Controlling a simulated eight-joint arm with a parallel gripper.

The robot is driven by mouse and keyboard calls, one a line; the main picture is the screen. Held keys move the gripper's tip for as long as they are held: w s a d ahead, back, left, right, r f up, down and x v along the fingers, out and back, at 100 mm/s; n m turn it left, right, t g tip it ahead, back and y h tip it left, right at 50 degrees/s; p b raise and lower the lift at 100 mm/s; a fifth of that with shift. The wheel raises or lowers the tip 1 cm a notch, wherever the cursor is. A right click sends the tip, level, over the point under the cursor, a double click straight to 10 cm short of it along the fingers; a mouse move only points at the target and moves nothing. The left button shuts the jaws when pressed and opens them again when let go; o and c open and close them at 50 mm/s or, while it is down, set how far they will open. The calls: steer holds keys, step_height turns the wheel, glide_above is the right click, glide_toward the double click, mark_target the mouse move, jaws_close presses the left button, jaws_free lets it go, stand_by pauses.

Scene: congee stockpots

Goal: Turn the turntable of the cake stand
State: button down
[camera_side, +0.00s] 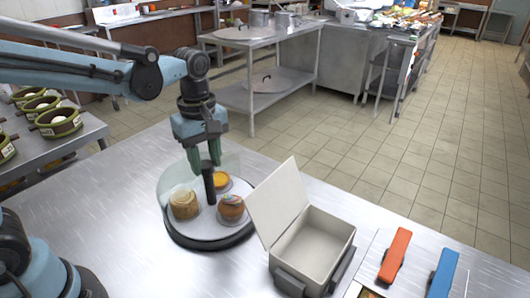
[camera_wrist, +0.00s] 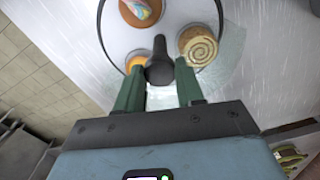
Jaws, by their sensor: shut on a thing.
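The cake stand's round turntable (camera_side: 205,232) lies on the steel table below my gripper, with a pale top and a dark rim. It bears a swirl pastry (camera_side: 184,204), a pastry with a coloured topping (camera_side: 231,208) and an orange tart (camera_side: 221,180). A clear curved cover (camera_side: 172,176) stands around its back part. A dark upright handle (camera_side: 209,188) rises above the plate. My gripper (camera_wrist: 159,70) points down, shut on this handle, with its green fingers on either side of it. The wrist view shows the handle's dark top (camera_wrist: 160,47) between the fingertips.
An open cream box (camera_side: 316,247) with its lid up stands close to the right of the stand. An orange tool (camera_side: 395,256) and a blue tool (camera_side: 442,273) lie farther right. Green pots (camera_side: 58,122) stand on the left table. Bare steel lies left of the stand.

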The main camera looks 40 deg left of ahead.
steer(key=shift+n, duration=8.9)
steer(key=c, duration=0.7)
jaws_free()
steer(key=shift+r, duration=0.1)
